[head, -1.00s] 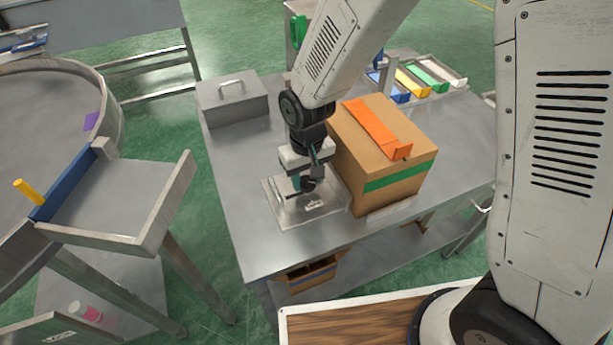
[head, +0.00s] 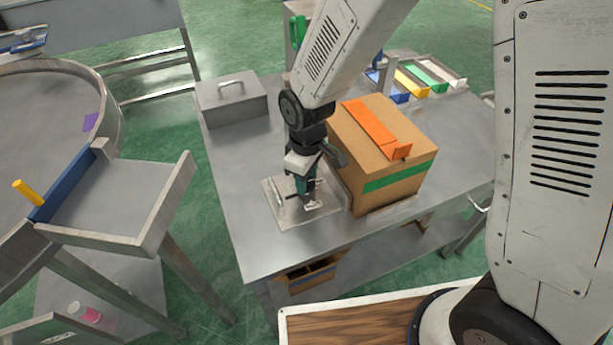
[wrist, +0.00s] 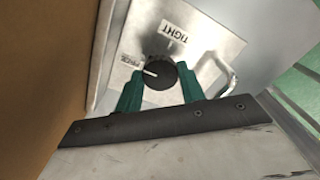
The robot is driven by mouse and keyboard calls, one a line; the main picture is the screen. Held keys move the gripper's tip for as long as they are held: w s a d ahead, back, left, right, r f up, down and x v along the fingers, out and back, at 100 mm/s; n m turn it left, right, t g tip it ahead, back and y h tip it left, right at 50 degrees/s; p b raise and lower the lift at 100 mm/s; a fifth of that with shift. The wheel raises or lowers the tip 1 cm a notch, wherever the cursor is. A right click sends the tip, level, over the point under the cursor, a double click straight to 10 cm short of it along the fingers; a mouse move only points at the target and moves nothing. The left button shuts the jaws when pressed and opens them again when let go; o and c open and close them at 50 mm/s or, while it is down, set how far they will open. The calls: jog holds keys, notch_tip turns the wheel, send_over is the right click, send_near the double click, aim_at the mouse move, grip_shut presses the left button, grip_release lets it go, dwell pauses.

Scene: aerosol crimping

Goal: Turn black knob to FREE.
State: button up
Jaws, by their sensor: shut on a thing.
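The black knob (wrist: 161,78) is between the green fingers of my gripper (wrist: 158,70) in the wrist view, and the gripper is shut on it. Its white pointer line points left, toward the small label (wrist: 131,64) that appears to read FREE. The TIGHT label (wrist: 173,32) is above the knob on the metal plate (wrist: 205,45). In the head view my gripper (head: 306,192) points down over the plate (head: 290,214), and the knob itself is hidden by the fingers.
A cardboard box (head: 385,185) with an orange piece (head: 370,125) on top stands close to the right of my gripper. A grey metal case (head: 232,105) sits at the back left of the steel table (head: 245,165). Coloured bins (head: 410,85) are at the back right.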

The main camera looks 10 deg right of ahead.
jog(key=shift+w, duration=0.1)
dwell(0.3)
jog(key=o, duration=1)
jog(key=shift+r, duration=0.1)
notch_tip(320, 180, up, 8)
jog(key=shift+f, duration=0.15)
jog(key=shift+a, duration=0.1)
